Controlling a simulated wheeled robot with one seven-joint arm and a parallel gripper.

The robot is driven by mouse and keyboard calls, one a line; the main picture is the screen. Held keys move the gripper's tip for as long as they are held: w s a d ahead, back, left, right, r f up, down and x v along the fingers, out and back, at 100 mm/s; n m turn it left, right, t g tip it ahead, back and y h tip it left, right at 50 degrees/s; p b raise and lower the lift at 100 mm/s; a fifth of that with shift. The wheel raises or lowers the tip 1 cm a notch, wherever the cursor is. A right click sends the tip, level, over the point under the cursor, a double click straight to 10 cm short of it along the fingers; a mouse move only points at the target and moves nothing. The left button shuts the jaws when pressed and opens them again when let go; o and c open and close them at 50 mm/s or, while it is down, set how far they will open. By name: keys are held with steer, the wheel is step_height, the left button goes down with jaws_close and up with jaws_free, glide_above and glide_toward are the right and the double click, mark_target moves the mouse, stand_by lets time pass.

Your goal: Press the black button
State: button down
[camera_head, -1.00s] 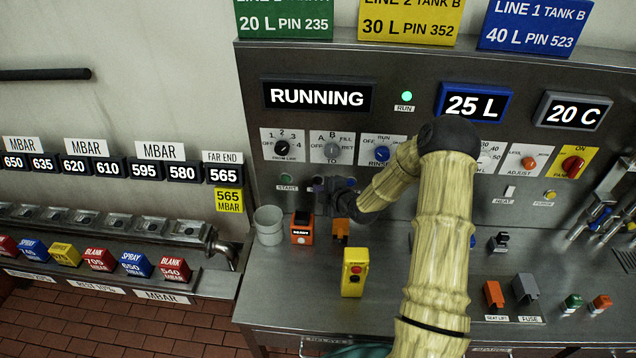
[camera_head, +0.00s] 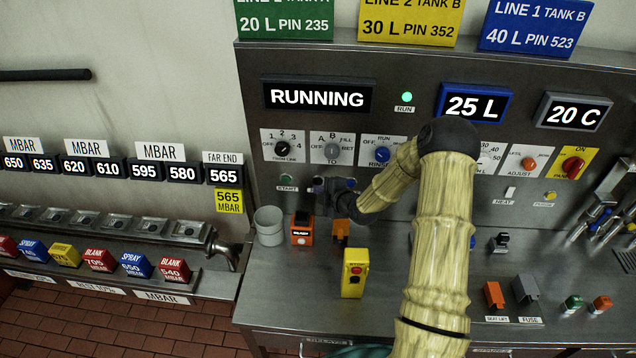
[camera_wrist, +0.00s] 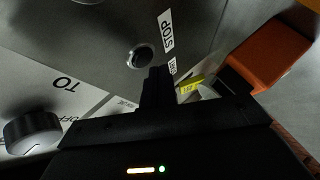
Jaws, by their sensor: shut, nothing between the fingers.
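The black button (camera_wrist: 140,57) is a small dark round cap on the grey metal panel, beside a white STOP label (camera_wrist: 166,31) in the wrist view. My gripper (camera_wrist: 157,72) is shut and empty. Its fingertips appear just right of and below the button in that view; whether they touch it or the panel I cannot tell. In the head view my gripper (camera_head: 326,185) is at the lower panel, right of the START button (camera_head: 286,181). There it hides the area around the black button, which I cannot make out clearly.
A dark selector knob (camera_wrist: 32,132) and an orange box (camera_wrist: 268,52) are near my gripper in the wrist view. On the bench stand a grey cup (camera_head: 269,226), an orange device (camera_head: 302,230) and a yellow stop box (camera_head: 354,274). A display reads RUNNING (camera_head: 317,97).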

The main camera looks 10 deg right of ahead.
steer(key=shift+w, duration=0.15)
stand_by(0.8)
steer(key=shift+w+d+b, duration=0.1)
steer(key=shift+w+b, duration=0.15)
steer(key=shift+b, duration=0.15)
steer(key=shift+w+d+b, duration=0.15)
steer(key=shift+w+b, duration=0.15)
steer(key=shift+w, duration=0.15)
stand_by(0.6)
steer(key=shift+s, duration=0.1)
steer(key=shift+s+a+b, duration=0.3)
steer(key=shift+s+b, duration=0.15)
steer(key=shift+s, duration=0.3)
steer(key=s, duration=0.1)
steer(key=s+a+b, duration=0.1)
steer(key=s, duration=0.1)
steer(key=s+b, duration=0.1)
steer(key=shift+s+a, duration=0.25)
steer(key=shift+s, duration=0.1)
stand_by(0.3)
